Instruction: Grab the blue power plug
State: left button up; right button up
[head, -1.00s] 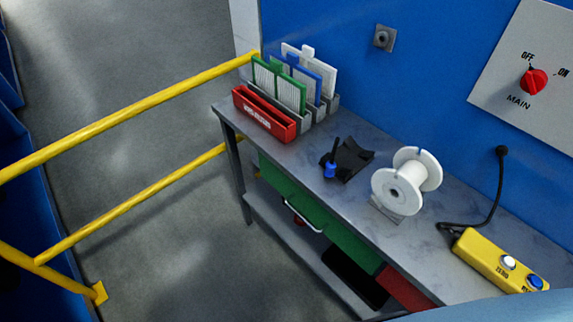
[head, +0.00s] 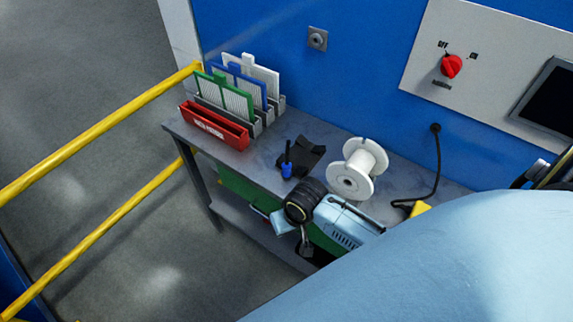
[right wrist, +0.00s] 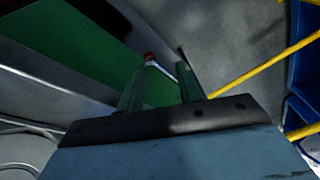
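The blue power plug (head: 286,170), with a black upper part, stands upright on the grey workbench beside a black holder (head: 308,155). My right gripper (head: 304,246) hangs in front of the bench's front edge, lower in the picture than the plug and apart from it. In the right wrist view, the two fingers of the right gripper (right wrist: 160,75) are spread with nothing between them. The plug does not show in that view. My left gripper is not in view.
A white spool (head: 352,170) stands right of the plug. A red box (head: 213,126) and a rack of upright panels stand at the bench's left end. Yellow railings (head: 100,130) run on the left. My pale blue arm covers the bench's right part. A green drawer (right wrist: 75,50) is near the right gripper.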

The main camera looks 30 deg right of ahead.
jog(key=w+r+m+p, duration=0.1)
jog(key=w+r, duration=0.2)
jog(key=r, duration=0.9)
jog(key=m+g+h, duration=0.1)
jog(key=m+h, duration=0.1)
jog(key=m, duration=0.4)
send_near(287, 164)
jog(key=f, duration=0.3)
jog(key=w+f, duration=0.1)
jog(key=shift+d+f, duration=0.25)
jog(key=shift+f, duration=0.1)
jog(key=shift+d+f+b, duration=0.15)
jog(key=shift+f, duration=1.2)
jog(key=shift+d+f+b, duration=0.1)
jog(key=shift+f+b, duration=0.05)
jog(key=shift+f, duration=1.25)
jog(key=c, duration=0.7)
